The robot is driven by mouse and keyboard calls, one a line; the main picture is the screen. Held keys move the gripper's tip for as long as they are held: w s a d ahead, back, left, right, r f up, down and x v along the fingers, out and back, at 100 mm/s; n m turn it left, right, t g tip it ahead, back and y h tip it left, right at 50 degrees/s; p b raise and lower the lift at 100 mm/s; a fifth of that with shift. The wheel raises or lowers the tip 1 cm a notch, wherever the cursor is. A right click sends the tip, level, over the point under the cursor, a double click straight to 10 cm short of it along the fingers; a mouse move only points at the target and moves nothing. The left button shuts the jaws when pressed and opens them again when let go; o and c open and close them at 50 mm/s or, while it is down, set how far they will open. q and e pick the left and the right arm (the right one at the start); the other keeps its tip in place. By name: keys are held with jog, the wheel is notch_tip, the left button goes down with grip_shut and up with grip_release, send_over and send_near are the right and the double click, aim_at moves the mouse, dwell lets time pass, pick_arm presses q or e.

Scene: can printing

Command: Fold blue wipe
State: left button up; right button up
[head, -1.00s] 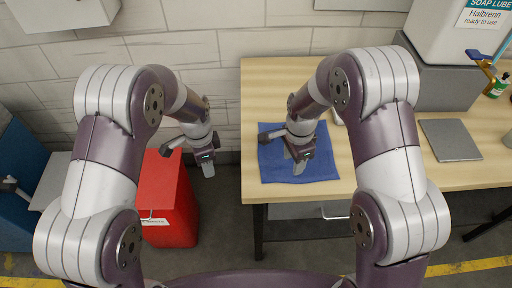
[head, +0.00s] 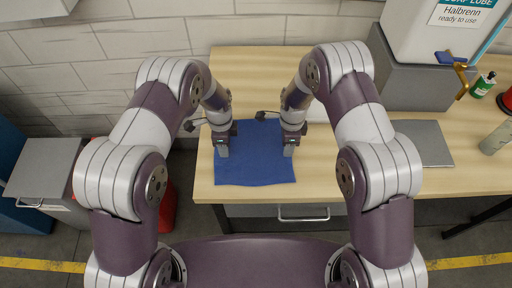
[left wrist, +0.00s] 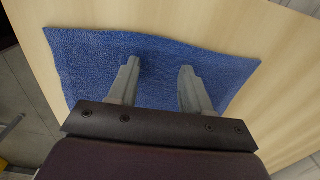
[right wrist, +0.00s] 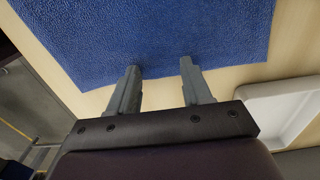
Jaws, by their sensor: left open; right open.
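The blue wipe (head: 252,160) lies flat and spread out on the wooden table, near its left front corner. My left gripper (head: 222,152) is over the wipe's left edge in the head view. In the left wrist view its fingers (left wrist: 157,80) are open and apart above the blue cloth (left wrist: 90,55), with nothing between them. My right gripper (head: 289,150) is at the wipe's right edge. In the right wrist view its open fingers (right wrist: 160,80) have their tips at the border of the cloth (right wrist: 160,35) and hold nothing. Whether the tips touch the cloth is not clear.
A white tray (right wrist: 285,115) lies near the right gripper.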

pick_arm(q)
jog(key=shift+f, duration=0.2)
pick_arm(e)
jog(key=shift+f, duration=0.2)
pick_arm(q)
jog(key=shift+a, duration=0.2)
pick_arm(e)
jog(key=shift+a, duration=0.25)
pick_arm(q)
jog(key=shift+c, duration=0.3)
pick_arm(e)
jog(key=shift+c, duration=0.3)
pick_arm(q)
grip_shut()
pick_arm(e)
jog(key=shift+d+f, duration=0.1)
grip_shut()
